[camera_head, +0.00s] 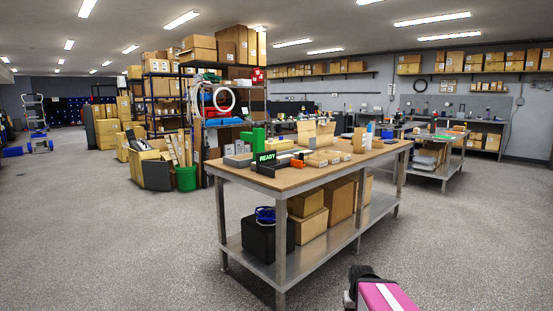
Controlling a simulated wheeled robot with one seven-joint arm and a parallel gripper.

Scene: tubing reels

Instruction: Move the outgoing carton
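An open brown carton (316,134) with raised flaps stands towards the back of the wooden-topped workbench (238,174). Closed brown cartons (312,226) sit on the bench's lower shelf. No label I can read tells which carton is the outgoing one. No gripper fingers show in this view. A magenta part with a white stripe and a dark end, at the bottom right, looks like part of my arm; it is well apart from the bench.
The bench top also holds a black box with a green READY display (265,157), a green device (253,138) and several small boxes. A black bin (267,236) stands on the lower shelf. A green bucket (186,178) stands behind.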

